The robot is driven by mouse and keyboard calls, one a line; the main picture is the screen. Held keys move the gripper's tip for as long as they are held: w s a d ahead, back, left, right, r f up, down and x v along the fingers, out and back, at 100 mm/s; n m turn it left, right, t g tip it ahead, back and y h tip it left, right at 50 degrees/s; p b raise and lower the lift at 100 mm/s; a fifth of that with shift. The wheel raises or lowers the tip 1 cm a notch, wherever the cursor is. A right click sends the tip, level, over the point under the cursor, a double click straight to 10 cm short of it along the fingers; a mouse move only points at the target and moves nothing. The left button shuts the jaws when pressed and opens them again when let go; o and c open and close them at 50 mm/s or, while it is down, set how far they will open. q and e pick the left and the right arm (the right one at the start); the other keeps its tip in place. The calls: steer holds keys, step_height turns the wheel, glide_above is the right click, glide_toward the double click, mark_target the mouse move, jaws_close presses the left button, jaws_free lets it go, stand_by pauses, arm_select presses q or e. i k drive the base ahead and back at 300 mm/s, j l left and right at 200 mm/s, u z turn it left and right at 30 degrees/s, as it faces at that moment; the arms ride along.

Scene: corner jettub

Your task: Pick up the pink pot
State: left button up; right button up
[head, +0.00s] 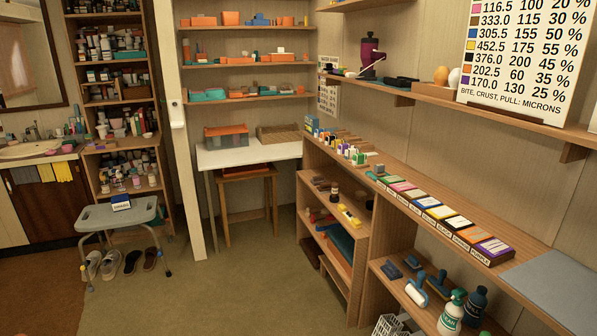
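I cannot make out a clear pink pot. A group of small white pots with coloured marks (352,152) stands on the long wooden counter (428,170), too small to tell whether one is pink. A row of labelled colour blocks runs along the same counter, and one near its far end has a pink top (402,186). A dark magenta jug-like vessel (370,56) stands on the wall shelf above. Neither of my grippers is in view.
A grey mat (557,291) lies on the counter at the right. Bottles (452,312) and rollers fill the low shelf below. A white table (247,152) with boxes stands in the corner. A grey stool (118,215) stands at left. The middle floor (235,285) is clear.

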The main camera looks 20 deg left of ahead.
mark_target(67, 148)
steer(key=i+j+u, duration=0.25)
steer(key=i+u, duration=0.65)
steer(key=i, duration=0.15)
steer(key=i+l+u, duration=0.15)
steer(key=i+u, duration=0.3)
steer(key=i+j+u, duration=0.1)
steer(key=i+u, duration=0.2)
steer(key=i, duration=0.25)
steer(key=i+u, duration=0.3)
steer(key=i, duration=0.3)
steer(key=i+l+u, duration=0.15)
steer(key=i+u, duration=0.15)
steer(key=i, duration=0.25)
steer(key=i+l+u, duration=0.3)
steer(key=i, duration=0.25)
steer(key=i+j+u, duration=0.2)
steer(key=i+u, duration=0.15)
steer(key=i, duration=0.25)
steer(key=i+u, duration=0.3)
steer(key=i, duration=0.3)
steer(key=i+j+z, duration=0.7)
steer(key=j+z, duration=0.15)
steer(key=i+j+z, duration=0.25)
steer(key=j, duration=0.3)
steer(key=j+z, duration=0.3)
steer(key=i+j+z, duration=0.1)
steer(key=j+z, duration=0.15)
steer(key=j, duration=0.55)
steer(key=j+z, duration=0.3)
steer(key=j, duration=0.5)
